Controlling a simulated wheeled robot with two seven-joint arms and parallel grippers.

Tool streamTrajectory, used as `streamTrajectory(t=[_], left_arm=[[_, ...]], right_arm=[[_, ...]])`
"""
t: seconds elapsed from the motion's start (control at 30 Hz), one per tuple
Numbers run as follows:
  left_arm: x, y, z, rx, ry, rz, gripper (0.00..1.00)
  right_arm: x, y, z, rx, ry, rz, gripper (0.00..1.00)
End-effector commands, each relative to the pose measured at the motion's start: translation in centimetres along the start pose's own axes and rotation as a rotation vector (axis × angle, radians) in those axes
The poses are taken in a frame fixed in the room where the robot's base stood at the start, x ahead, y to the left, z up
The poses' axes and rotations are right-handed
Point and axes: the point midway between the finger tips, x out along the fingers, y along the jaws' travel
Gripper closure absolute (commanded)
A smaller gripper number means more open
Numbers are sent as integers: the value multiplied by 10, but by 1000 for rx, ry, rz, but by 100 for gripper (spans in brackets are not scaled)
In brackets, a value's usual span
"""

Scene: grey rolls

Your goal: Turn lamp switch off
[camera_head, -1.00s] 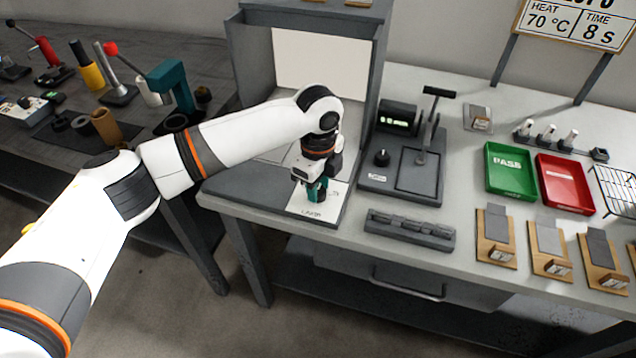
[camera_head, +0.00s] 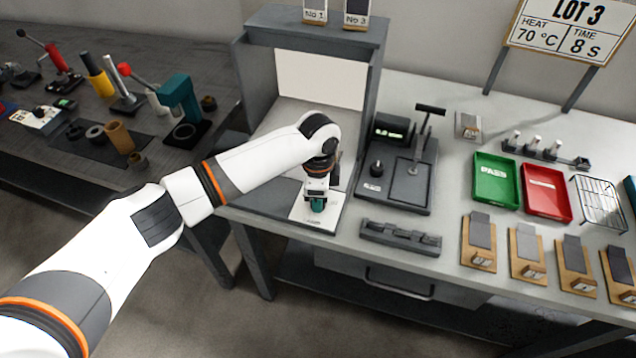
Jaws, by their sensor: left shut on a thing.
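The lamp switch plate (camera_head: 303,214) is a white panel at the front of the grey booth (camera_head: 247,85). My left gripper (camera_head: 317,207) points down at this plate. The booth's pale back panel (camera_head: 318,78) looks bright. My right gripper is not in view.
Right of the plate stand a grey press (camera_head: 405,185) and a dark slotted block (camera_head: 400,237). Further right are a green tray (camera_head: 496,183), a red tray (camera_head: 546,190) and several wooden sample boards (camera_head: 478,243). A teal tool (camera_head: 178,95) stands on the left bench.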

Motion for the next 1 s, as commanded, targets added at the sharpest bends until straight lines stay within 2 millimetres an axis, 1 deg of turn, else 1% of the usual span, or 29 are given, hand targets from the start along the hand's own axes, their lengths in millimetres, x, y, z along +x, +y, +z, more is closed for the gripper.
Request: streamTrajectory(t=[0.03,0.2,0.4,0.7,1.0], left_arm=[[-7,-1,1,-47,-1,-5,90],[-6,-1,0,-202,0,-4,90],[-4,-1,0,-358,-1,-3,90],[-2,0,0,-510,0,-1,90],[-1,0,0,-560,-1,1,90]], right_arm=[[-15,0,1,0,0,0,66],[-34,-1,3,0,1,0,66],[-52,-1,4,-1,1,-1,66],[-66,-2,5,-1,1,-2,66],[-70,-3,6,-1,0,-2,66]])
